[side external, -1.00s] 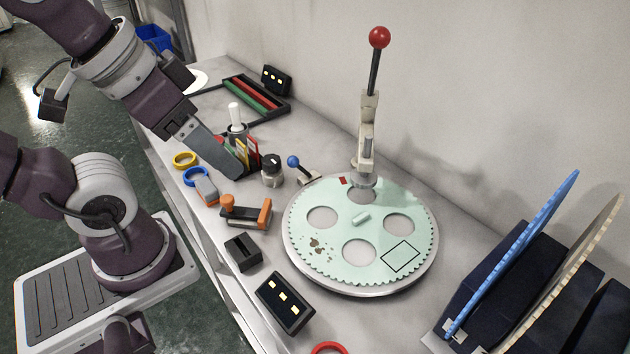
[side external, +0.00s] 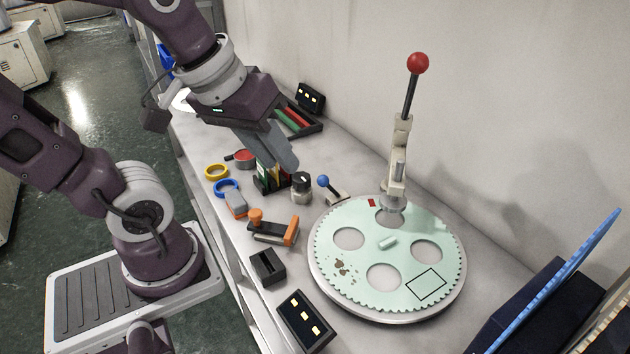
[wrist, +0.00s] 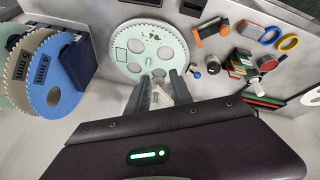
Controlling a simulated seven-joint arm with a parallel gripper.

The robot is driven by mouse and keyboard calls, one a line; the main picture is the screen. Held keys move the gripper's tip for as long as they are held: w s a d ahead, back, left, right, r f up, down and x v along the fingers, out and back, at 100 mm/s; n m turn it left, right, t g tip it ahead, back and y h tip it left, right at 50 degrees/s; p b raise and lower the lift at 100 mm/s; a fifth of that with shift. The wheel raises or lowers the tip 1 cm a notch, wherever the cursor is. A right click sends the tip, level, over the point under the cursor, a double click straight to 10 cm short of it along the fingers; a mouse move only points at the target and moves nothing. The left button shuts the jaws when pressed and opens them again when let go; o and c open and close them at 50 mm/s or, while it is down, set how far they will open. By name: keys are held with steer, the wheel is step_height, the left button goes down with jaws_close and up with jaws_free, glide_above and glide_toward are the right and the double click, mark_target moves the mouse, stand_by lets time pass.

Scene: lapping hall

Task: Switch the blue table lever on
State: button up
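The blue table lever is a small stick with a blue ball knob (side external: 323,181) on a pale base, standing on the bench left of the round green plate. Its stick leans to the left in the side view. The knob also shows in the wrist view (wrist: 196,75), just right of my fingers. My gripper (side external: 290,162) is above the bench, up and left of the knob, apart from it. In the wrist view its two fingers (wrist: 159,90) stand apart, with nothing held between them. A tall red-knobbed lever (side external: 418,63) stands behind the plate.
The toothed green plate (side external: 388,243) lies to the right. A dark-topped jar (side external: 301,189) stands close left of the blue lever, near a card holder (side external: 270,180). An orange-handled tool (side external: 273,229) and dark boxes lie in front. The wall borders the back.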

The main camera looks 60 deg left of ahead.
mark_target(330, 188)
steer(key=w+a+f+n, duration=0.1)
steer(key=w+n, duration=0.1)
steer(key=n, duration=0.1)
steer(key=w+a+f+n, duration=0.2)
steer(key=w+n, duration=0.1)
steer(key=n, duration=0.1)
steer(key=w+a+f+n+g, duration=0.1)
steer(key=w+a+f+n, duration=0.1)
steer(key=n, duration=0.2)
steer(key=shift+w+a, duration=0.2)
steer(key=shift+w, duration=0.15)
jaws_close()
steer(key=w+a+f+n+g, duration=0.1)
steer(key=w+a+f+n, duration=0.2)
steer(key=a+f+n, duration=0.9)
steer(key=a+n, duration=0.1)
steer(key=n, duration=0.5)
steer(key=shift+y, duration=0.3)
steer(key=shift+w, duration=0.1)
steer(key=x, duration=1)
steer(key=shift+d+f, duration=0.1)
steer(key=shift+w+d+r, duration=0.15)
steer(key=shift+w+r, duration=0.7)
steer(key=shift+w, duration=0.25)
steer(key=shift+w+d+r, duration=0.1)
steer(key=shift+w+r, duration=0.2)
steer(key=shift+w, duration=0.15)
